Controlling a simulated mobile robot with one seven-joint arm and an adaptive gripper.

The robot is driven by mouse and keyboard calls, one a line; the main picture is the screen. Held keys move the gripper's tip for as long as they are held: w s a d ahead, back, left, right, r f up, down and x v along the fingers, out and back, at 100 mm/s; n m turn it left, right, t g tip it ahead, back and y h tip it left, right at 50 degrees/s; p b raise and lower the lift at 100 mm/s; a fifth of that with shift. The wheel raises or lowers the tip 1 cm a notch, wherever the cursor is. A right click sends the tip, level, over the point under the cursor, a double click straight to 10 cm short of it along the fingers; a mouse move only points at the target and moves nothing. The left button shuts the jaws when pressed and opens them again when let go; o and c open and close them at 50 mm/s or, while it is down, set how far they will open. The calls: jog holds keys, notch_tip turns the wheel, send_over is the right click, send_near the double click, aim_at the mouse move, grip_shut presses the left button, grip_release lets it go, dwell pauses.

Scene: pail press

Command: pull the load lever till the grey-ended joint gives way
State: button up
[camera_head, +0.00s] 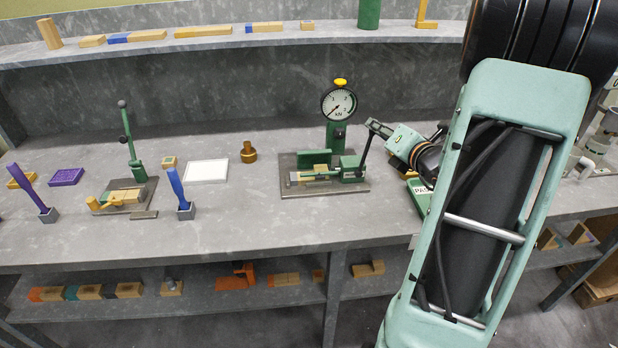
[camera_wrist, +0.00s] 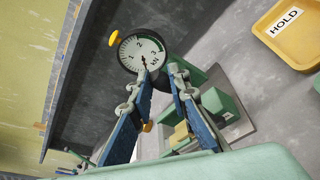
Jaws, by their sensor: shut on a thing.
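The green press (camera_head: 352,168) stands on a grey plate at the middle of the bench. Its round kN gauge (camera_head: 338,103) has a needle near the low end; the gauge also shows in the wrist view (camera_wrist: 142,53). The dark load lever (camera_head: 365,150) leans up and right from the press. My gripper (camera_head: 376,128) is shut on its upper end. In the wrist view my gripper (camera_wrist: 155,82) has its blue-padded fingers on either side of the grip, but the held part is hard to see. A pale wooden joint (camera_head: 316,171) lies in the press; its grey end is too small to tell.
A green tray (camera_head: 418,195) is partly hidden behind my arm. A yellow tray marked HOLD (camera_wrist: 290,35) shows in the wrist view. Left of the press are a brass weight (camera_head: 248,152), a white tray (camera_head: 206,171) and a smaller lever fixture (camera_head: 125,190). The bench front is clear.

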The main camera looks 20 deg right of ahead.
jog(key=shift+s+d+f, duration=0.2)
jog(key=shift+d+f, duration=0.05)
jog(key=shift+f, duration=0.1)
jog(key=shift+d+f, duration=0.1)
jog(key=shift+d, duration=0.05)
jog(key=shift+s+d+f, duration=0.15)
jog(key=shift+d, duration=0.45)
jog(key=shift+s+d+f, duration=0.15)
jog(key=shift+d, duration=0.4)
jog(key=shift+d, duration=0.15)
jog(key=shift+s+d+f+b, duration=0.15)
jog(key=shift+d+f+b, duration=0.15)
jog(key=shift+d, duration=0.3)
jog(key=shift+s+d+f+b, duration=0.2)
jog(key=shift+d+f, duration=0.1)
jog(key=shift+d, duration=0.25)
